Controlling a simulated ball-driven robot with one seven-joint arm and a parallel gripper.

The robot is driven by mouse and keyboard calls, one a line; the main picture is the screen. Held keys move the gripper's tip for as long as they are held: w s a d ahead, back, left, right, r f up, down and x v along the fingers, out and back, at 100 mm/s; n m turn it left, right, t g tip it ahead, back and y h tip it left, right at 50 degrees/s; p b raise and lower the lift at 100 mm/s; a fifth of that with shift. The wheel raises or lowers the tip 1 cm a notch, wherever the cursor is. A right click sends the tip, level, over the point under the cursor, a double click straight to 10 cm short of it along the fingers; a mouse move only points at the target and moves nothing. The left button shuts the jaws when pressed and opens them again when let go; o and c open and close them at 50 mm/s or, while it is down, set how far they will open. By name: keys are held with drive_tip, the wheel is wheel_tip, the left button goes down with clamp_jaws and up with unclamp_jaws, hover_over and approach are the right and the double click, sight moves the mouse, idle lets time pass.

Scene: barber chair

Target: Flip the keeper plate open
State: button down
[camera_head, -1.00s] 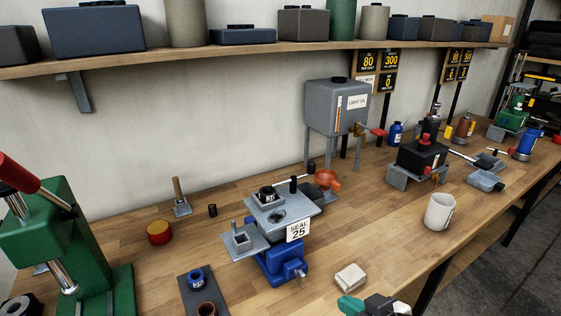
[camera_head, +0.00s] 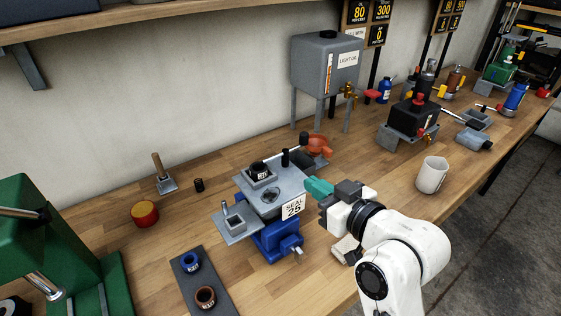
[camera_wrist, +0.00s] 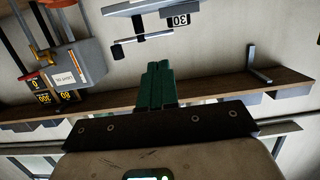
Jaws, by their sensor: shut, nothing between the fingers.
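A grey metal fixture plate (camera_head: 262,208) with a round hole sits on a blue vise (camera_head: 279,240), above a "SEAL 25" tag (camera_head: 293,208). A black upright knob (camera_head: 285,158) and a dark arm stand at its back right edge. I cannot tell which part is the keeper plate. My gripper (camera_head: 308,187) has green fingertips, closed together and empty, at the right edge of the fixture. Whether they touch it is unclear. In the wrist view the green fingers (camera_wrist: 158,85) are together, pointing up in the picture.
A black ring (camera_head: 259,170) sits in a holder on the fixture, and a small tray with a peg (camera_head: 235,222) at its left. An orange funnel-like part (camera_head: 318,145) and a grey oil tank (camera_head: 325,72) stand behind. A white mug (camera_head: 431,175) is to the right; a pale block (camera_head: 346,248) is beneath my arm.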

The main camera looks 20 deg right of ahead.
drive_tip(key=p+x, duration=0.3)
drive_tip(key=x, duration=0.9)
drive_tip(key=shift+w+a+f, duration=0.1)
drive_tip(key=shift+w, duration=0.15)
